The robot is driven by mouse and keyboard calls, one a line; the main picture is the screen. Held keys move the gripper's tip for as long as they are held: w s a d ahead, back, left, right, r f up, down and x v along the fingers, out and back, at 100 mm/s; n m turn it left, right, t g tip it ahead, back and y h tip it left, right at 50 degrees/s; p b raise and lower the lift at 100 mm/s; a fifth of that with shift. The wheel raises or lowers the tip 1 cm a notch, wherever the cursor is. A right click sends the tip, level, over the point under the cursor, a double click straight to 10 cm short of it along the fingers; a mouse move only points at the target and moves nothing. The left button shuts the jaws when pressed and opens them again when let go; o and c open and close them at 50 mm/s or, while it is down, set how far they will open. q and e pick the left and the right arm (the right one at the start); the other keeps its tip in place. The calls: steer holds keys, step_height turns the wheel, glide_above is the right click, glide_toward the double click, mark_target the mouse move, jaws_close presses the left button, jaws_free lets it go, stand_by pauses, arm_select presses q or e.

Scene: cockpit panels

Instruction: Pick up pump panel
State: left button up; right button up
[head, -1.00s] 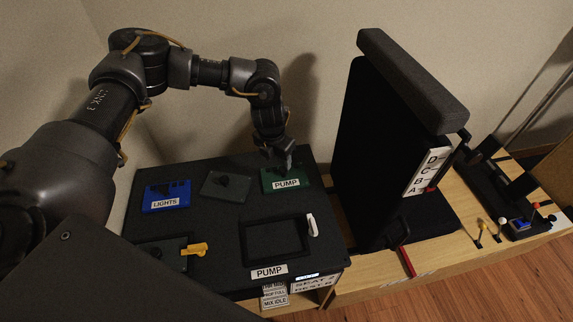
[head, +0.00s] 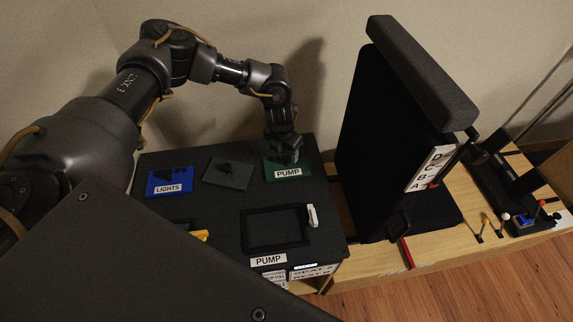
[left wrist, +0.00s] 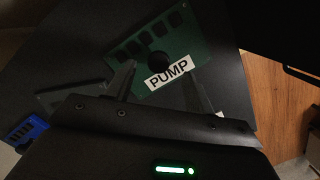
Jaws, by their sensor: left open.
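The green pump panel (head: 288,171) with a white PUMP label lies at the back right of the black box top. It also shows in the left wrist view (left wrist: 185,45), with dark slots and a round black knob. My left gripper (head: 287,155) is directly over the panel, fingers pointing down. In the left wrist view the open fingers (left wrist: 160,88) reach towards the panel's label side, with nothing between them. Whether they touch the panel is hard to tell. My right gripper is not in view.
A blue LIGHTS panel (head: 169,181) and a dark grey panel (head: 228,172) lie to the left. An empty black frame (head: 276,230) with a white latch (head: 312,215) is in front, above another PUMP label (head: 268,260). A tall black seat (head: 385,140) stands to the right.

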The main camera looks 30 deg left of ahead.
mark_target(286, 158)
arm_select(q)
steer(key=f, duration=0.1)
steer(key=f+p, duration=0.1)
steer(key=f, duration=0.2)
steer(key=shift+w+f+p, duration=0.35)
steer(key=shift+f, duration=0.05)
steer(key=c, duration=1.1)
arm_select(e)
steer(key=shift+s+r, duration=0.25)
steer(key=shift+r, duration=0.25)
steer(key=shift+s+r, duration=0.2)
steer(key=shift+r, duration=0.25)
